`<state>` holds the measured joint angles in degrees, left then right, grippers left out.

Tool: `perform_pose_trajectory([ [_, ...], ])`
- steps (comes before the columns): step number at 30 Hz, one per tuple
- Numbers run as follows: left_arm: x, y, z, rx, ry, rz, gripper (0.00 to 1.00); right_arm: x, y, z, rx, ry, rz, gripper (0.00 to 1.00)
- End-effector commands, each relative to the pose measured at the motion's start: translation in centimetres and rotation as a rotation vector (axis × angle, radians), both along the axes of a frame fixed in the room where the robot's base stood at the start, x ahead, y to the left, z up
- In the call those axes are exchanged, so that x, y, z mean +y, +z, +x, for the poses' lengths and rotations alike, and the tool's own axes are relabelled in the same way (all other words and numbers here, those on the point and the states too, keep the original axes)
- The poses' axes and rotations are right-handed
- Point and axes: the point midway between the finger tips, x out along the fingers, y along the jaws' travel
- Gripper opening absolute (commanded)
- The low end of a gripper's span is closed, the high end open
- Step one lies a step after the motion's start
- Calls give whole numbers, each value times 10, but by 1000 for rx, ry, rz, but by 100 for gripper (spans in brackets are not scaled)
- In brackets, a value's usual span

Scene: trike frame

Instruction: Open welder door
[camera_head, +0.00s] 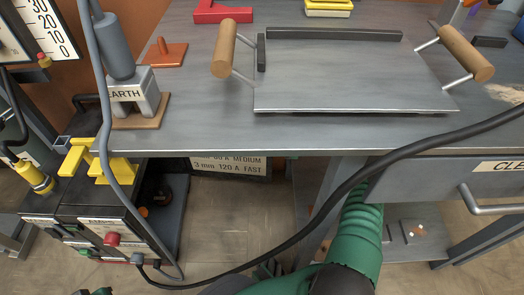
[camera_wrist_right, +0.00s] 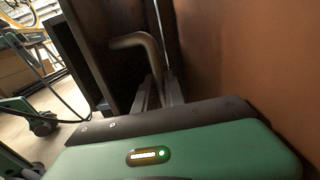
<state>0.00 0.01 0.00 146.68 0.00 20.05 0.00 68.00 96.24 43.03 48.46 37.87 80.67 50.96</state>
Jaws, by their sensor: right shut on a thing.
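In the right wrist view, my right gripper (camera_wrist_right: 158,97) is shut on a bent grey metal handle (camera_wrist_right: 132,41). The handle stands beside a tall dark panel (camera_wrist_right: 84,48), which looks like a door seen edge-on. How the two join is hidden behind the gripper body. In the head view, the welder (camera_head: 108,226) is a dark box on the floor at the lower left, with a red knob and yellow parts above it. The gripped handle cannot be made out there. My left gripper does not show.
A grey workbench (camera_head: 200,88) carries a metal plate (camera_head: 350,80) with two wooden handles and the earth clamp block (camera_head: 146,98). A black cable (camera_head: 330,205) sweeps across in front of a drawer (camera_head: 440,180). A brown-orange wall (camera_wrist_right: 245,60) stands close on the gripper's right.

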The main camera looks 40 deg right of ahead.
Motion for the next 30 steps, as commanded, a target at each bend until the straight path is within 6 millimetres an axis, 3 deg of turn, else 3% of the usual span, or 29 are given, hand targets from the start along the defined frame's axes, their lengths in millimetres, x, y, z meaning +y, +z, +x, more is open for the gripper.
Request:
perform_pose_trajectory([
  [10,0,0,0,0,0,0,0,0,-1,0,3,1,1,0],
  [11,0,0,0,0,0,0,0,0,-1,0,3,1,1,16],
  [16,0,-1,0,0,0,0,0,0,-1,0,2,1,1,36],
  [25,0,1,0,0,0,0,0,-2,0,-1,1,0,1,36],
  [30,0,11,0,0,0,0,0,-23,1,-17,2,-3,-1,36],
])
